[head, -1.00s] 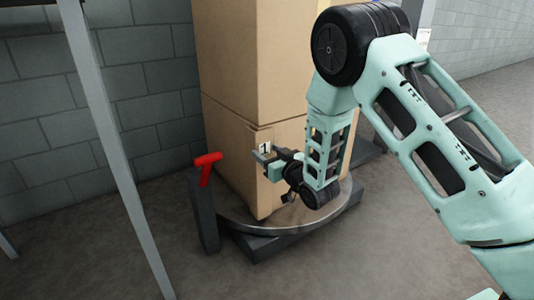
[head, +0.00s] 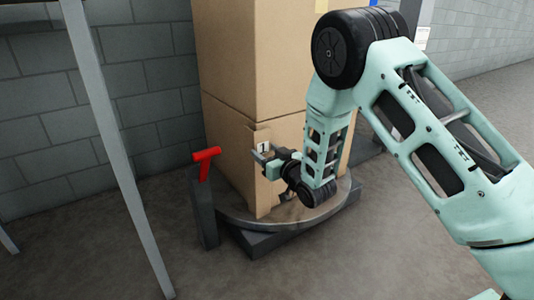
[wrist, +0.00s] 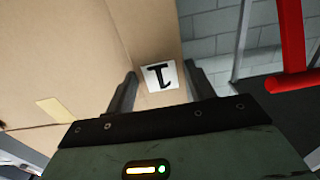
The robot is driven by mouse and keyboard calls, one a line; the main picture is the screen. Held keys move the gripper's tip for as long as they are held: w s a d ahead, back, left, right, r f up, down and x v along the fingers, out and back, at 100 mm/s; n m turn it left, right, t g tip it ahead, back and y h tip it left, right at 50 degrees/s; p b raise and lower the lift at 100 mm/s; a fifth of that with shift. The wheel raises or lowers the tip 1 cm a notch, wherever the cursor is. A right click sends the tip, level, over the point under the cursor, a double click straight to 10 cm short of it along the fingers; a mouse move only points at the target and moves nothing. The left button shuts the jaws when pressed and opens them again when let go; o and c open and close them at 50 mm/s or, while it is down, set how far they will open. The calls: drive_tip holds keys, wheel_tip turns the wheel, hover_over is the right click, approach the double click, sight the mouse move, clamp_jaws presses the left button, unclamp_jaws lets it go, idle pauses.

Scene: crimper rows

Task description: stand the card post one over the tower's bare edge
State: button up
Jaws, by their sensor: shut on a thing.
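The tower (head: 250,60) is a stack of large brown cardboard boxes on a round grey turntable. Card post one (head: 262,192) is a brown upright strip with a white label marked 1, at the tower's near vertical edge. My gripper (head: 263,152) is shut on the post at the label. In the wrist view the post's label (wrist: 158,76) shows between the two fingers (wrist: 162,92), with the tower's face (wrist: 60,60) close at left. Whether the post sits flush against the edge cannot be told. The tower's far edges are hidden.
A red T-handle (head: 205,155) on a dark grey post (head: 204,212) stands just left of the turntable (head: 290,215); the handle shows at right in the wrist view (wrist: 291,60). A grey metal leg (head: 115,150) stands further left. The floor in front is clear.

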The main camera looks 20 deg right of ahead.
drive_tip(key=o, duration=1.4)
drive_tip(key=shift+s, duration=0.15)
drive_tip(key=shift+p+v, duration=2.8)
drive_tip(key=shift+v, duration=5.75)
